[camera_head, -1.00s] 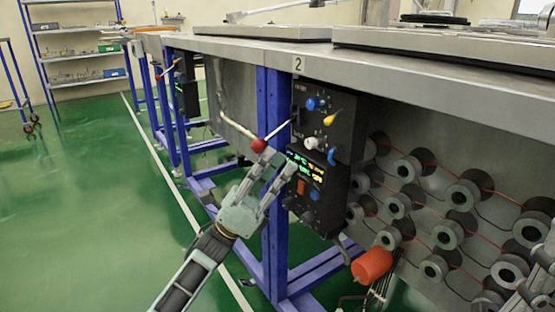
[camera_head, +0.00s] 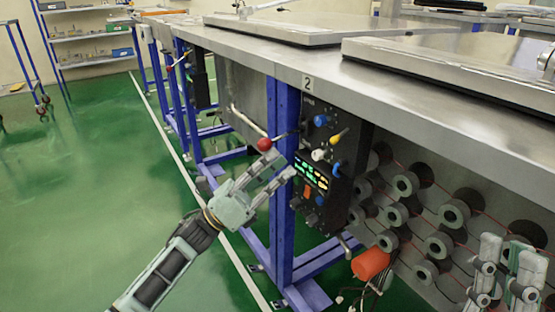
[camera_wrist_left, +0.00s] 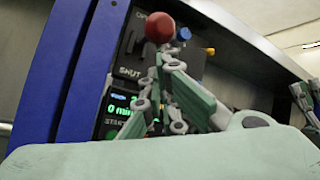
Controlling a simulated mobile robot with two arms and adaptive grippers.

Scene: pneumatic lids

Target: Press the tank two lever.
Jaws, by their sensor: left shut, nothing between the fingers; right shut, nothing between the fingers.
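The tank two lever is a thin rod with a red ball knob (camera_head: 264,144). It sticks out to the left from the black control box (camera_head: 318,165) under the label "2" (camera_head: 307,83). My left gripper (camera_head: 283,164) is shut and empty, with its tips just below and right of the knob in the head view. In the left wrist view the red ball (camera_wrist_left: 160,27) shows just above my finger links (camera_wrist_left: 165,75); contact cannot be told. My right gripper (camera_head: 508,244) is shut and empty at the lower right, away from the lever.
The metal tabletop (camera_head: 430,110) overhangs the box. A blue post (camera_head: 281,200) stands behind my left fingers. The green floor (camera_head: 100,190) on the left is clear.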

